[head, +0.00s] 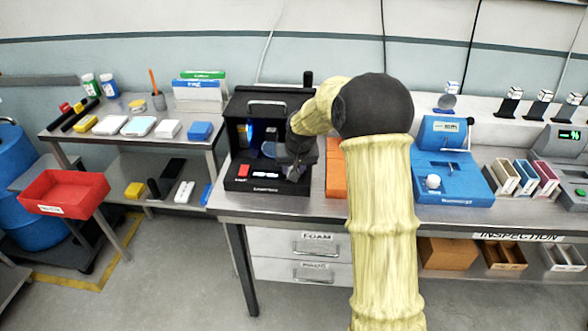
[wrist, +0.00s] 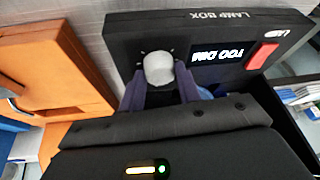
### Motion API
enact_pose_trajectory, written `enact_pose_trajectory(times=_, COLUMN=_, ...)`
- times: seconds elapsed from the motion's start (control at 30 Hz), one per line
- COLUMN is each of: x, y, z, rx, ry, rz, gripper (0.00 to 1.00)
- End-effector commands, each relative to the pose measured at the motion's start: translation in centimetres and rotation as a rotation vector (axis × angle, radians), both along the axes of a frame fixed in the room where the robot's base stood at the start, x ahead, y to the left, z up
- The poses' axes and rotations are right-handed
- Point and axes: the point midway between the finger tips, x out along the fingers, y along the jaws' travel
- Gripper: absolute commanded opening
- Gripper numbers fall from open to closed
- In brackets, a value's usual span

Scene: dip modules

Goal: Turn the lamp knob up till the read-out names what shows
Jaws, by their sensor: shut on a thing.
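The black lamp box (head: 262,103) stands open at the left end of the bench. Its front panel shows in the wrist view (wrist: 225,18), seen upside down. My gripper (wrist: 160,80) is shut on the pale lamp knob (wrist: 158,67), one finger on each side of it. The dark read-out (wrist: 222,54) reads "TOO DIM" in white. A red lamp switch (wrist: 262,56) is beside it, and also shows in the head view (head: 243,170). A bluish disc (head: 269,150) is inside the box. My gripper hides the knob in the head view.
An orange block (head: 335,181) stands close to the right of the box. A blue device (head: 445,135) with a white ball is farther right. A side table (head: 75,133) with small boxes and a red tray (head: 65,188) are at the left.

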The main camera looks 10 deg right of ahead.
Motion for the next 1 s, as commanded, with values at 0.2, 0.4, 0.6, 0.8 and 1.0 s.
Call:
enact_pose_trajectory(times=0.2, x=0.08, y=0.32, z=-0.06, rx=-0.002, ry=-0.005, rz=-0.153, gripper=0.10)
enact_pose_trajectory(times=0.4, x=0.09, y=0.42, z=0.04, rx=-0.002, ry=-0.004, rz=-0.332, gripper=0.10)
enact_pose_trajectory(times=0.6, x=0.10, y=0.46, z=0.16, rx=-0.001, ry=-0.003, rz=-0.508, gripper=0.10)
enact_pose_trajectory(times=0.8, x=0.14, y=0.53, z=0.19, rx=0.000, ry=-0.003, rz=-0.643, gripper=0.10)
enact_pose_trajectory(times=1.0, x=0.16, y=0.55, z=0.11, rx=0.000, ry=-0.002, rz=-0.722, gripper=0.10)
